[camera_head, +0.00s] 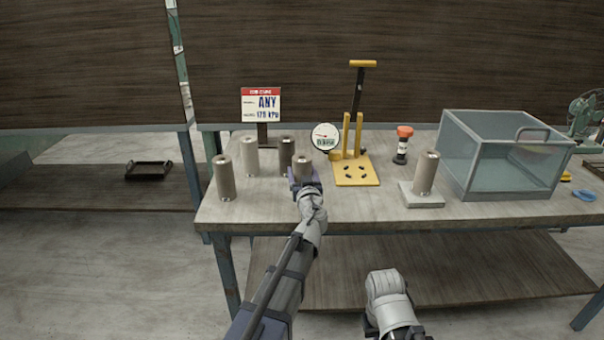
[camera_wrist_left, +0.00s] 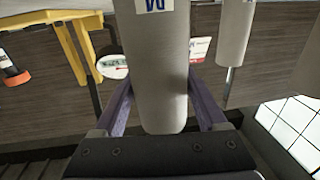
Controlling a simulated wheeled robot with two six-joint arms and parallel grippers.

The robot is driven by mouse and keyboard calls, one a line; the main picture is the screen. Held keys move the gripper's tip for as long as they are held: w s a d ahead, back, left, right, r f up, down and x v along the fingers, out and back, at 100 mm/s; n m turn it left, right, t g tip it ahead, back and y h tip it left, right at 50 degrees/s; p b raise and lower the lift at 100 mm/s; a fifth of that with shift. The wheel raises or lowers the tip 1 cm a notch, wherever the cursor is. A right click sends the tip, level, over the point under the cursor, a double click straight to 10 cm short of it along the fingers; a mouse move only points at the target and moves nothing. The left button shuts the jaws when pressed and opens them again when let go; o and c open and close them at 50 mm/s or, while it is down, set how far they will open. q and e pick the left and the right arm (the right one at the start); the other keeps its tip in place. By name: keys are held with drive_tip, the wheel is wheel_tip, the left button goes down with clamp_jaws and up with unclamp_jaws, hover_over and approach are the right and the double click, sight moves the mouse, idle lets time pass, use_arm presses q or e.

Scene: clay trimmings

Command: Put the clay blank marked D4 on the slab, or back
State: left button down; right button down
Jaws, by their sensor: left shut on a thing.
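My left gripper (camera_head: 303,180) is shut on a grey-brown clay blank (camera_head: 303,165) standing upright at the front of the table's left part. In the left wrist view the same blank (camera_wrist_left: 160,80) sits between the purple fingers; its blue-lettered label is cut off by the frame edge, so I cannot read its mark. Other blanks stand nearby: a front left one (camera_head: 224,178), a paler one (camera_head: 250,157) and a darker one (camera_head: 287,154). Another blank (camera_head: 426,174) stands on a pale square slab (camera_head: 410,195) to the right. No D4 mark is legible. My right gripper is not visible.
A round gauge (camera_head: 325,136) and a yellow press (camera_head: 357,175) stand right of my left gripper. An orange-capped bottle (camera_head: 402,145) and a glass tank (camera_head: 500,155) are farther right. The table's front strip (camera_head: 350,207) is clear.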

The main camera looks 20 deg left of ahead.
use_arm(q)
drive_tip(key=shift+s+f+b, duration=0.25)
drive_tip(key=shift+f+b, duration=0.15)
drive_tip(key=shift+b, duration=0.2)
unclamp_jaws()
drive_tip(key=shift+s+d, duration=0.1)
